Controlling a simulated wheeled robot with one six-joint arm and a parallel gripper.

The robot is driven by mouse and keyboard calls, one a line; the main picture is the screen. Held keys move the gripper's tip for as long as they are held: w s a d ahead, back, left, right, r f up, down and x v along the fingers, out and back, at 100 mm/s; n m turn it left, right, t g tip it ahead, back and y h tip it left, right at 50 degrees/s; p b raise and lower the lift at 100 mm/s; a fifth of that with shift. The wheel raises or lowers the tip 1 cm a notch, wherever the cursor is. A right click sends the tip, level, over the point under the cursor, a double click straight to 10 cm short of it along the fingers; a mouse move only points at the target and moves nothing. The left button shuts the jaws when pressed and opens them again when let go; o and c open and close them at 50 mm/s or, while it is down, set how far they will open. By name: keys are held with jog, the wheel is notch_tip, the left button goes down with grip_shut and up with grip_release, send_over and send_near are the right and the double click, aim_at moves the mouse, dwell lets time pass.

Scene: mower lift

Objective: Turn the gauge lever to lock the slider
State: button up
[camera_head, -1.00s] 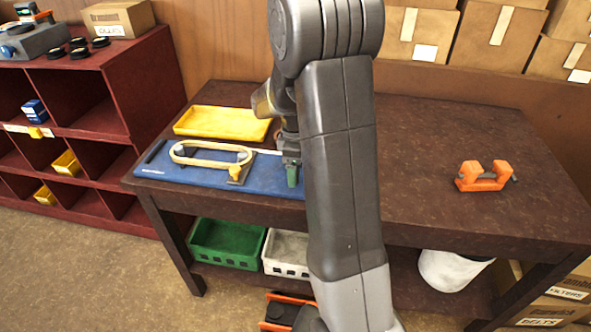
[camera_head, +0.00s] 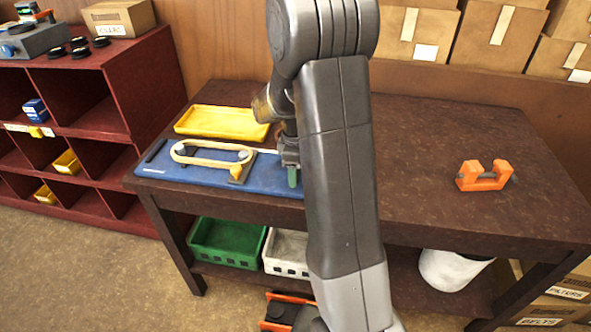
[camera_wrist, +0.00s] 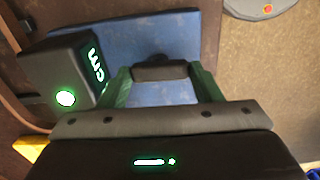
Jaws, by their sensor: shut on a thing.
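My gripper (camera_wrist: 160,80) has its two green fingers on either side of a short dark grey bar, which appears to be the gauge lever (camera_wrist: 160,72), and is shut on it. The blue base (camera_wrist: 150,35) lies beneath. A dark block with a lit "cm" display (camera_wrist: 75,75) stands left of the fingers in the wrist view. In the head view my gripper (camera_head: 292,178) is at the right end of the blue board (camera_head: 200,175). A pale yellow loop (camera_head: 210,146) lies on the board, with a yellow knob (camera_head: 236,171) near its right end. My arm hides the board's right end.
A yellow tray (camera_head: 220,123) lies behind the board. An orange clamp-like piece (camera_head: 484,176) stands on the right of the dark table (camera_head: 430,210), with clear surface around it. Green (camera_head: 226,242) and white (camera_head: 284,255) crates sit below. A red shelf (camera_head: 95,100) stands left.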

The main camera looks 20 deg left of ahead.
jog(key=m, duration=0.8)
jog(key=shift+m, duration=0.4)
jog(key=m, duration=0.8)
jog(key=shift+m, duration=0.3)
jog(key=shift+r, duration=0.1)
jog(key=o, duration=1)
notch_tip(320, 180, up, 14)
